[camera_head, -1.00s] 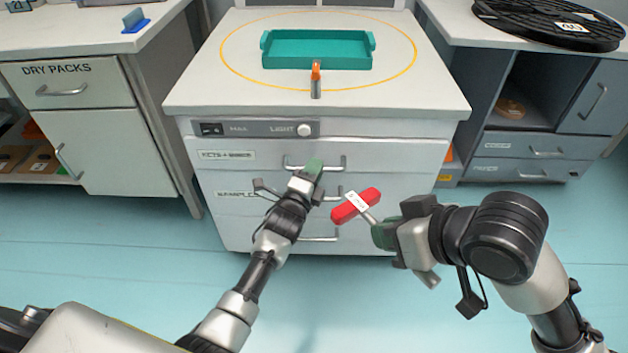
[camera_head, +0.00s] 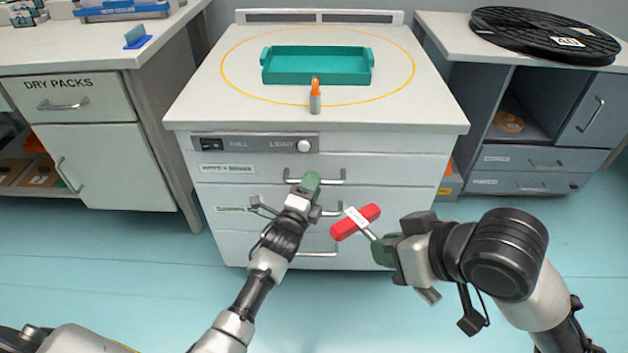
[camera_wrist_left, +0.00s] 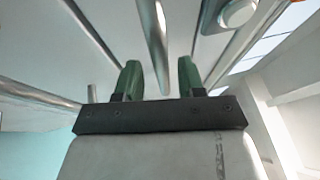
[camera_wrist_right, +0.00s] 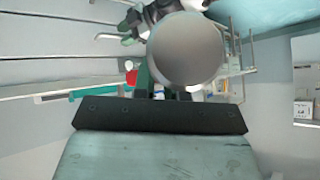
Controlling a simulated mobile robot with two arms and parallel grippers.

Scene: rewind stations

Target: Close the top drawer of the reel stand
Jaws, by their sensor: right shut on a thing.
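The reel stand (camera_head: 400,145) is the white cabinet in the middle. Its top drawer (camera_head: 400,167) has a bar handle (camera_head: 330,181) and a label at left. Its front looks nearly in line with the others; I cannot tell if a small gap remains. My left gripper (camera_head: 311,181) is at this handle, its green fingers apart. In the left wrist view a metal bar (camera_wrist_left: 155,45) shows ahead between the fingers (camera_wrist_left: 158,80); contact is unclear. My right gripper (camera_head: 381,250) is shut on a red tool (camera_head: 355,222) with a white label and grey shaft, held before the lower drawers.
On the stand's top lie a teal tray (camera_head: 316,77) and an orange-tipped grey marker-like item (camera_head: 315,98) near the front edge. Left is a dry-packs cabinet (camera_head: 95,165). Right is a grey cabinet (camera_head: 545,140) with a black reel (camera_head: 545,35) on top. The floor in front is clear.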

